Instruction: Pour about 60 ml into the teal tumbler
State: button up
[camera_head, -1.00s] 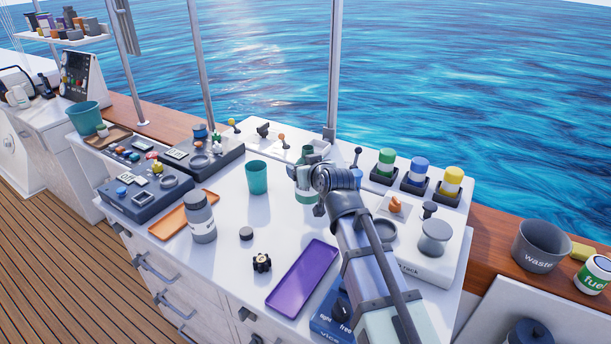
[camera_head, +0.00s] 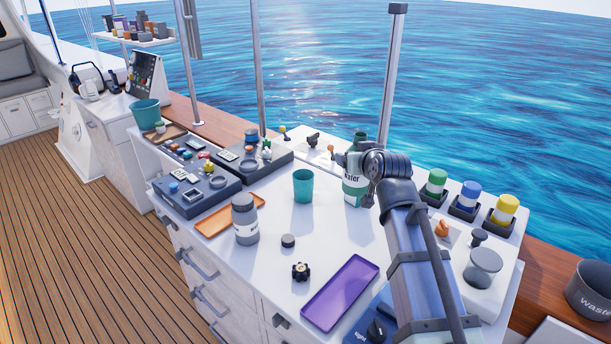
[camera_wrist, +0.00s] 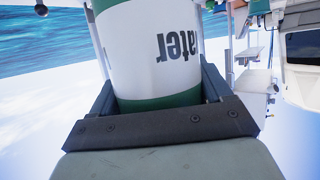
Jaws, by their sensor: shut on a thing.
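The teal tumbler (camera_head: 303,186) stands upright on the white worktop in the head view. I cannot see its inside clearly. My gripper (camera_head: 369,181) is shut around a green bottle (camera_head: 354,188) with a white label reading "water". The bottle is upright, just right of the tumbler and apart from it. In the wrist view the bottle (camera_wrist: 150,45) sits between the two fingers of my gripper (camera_wrist: 160,95), its label upside down. I cannot tell how far its base is from the worktop.
A grey labelled bottle (camera_head: 245,222) stands near an orange tray (camera_head: 212,222) at left. A black puck (camera_head: 288,241), a small black knob (camera_head: 300,271) and a purple tray (camera_head: 340,292) lie in front. Green, blue and yellow capped jars (camera_head: 468,197) stand at right.

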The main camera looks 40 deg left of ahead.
jog(key=shift+r, duration=0.5)
jog(key=s+a, duration=0.4)
jog(key=a, duration=0.8)
jog(key=s+a, duration=0.4)
jog(key=a, duration=0.8)
notch_tip(320, 180, down, 12)
jog(key=shift+w+f, duration=0.15)
jog(key=shift+w, duration=0.05)
jog(key=shift+w, duration=0.1)
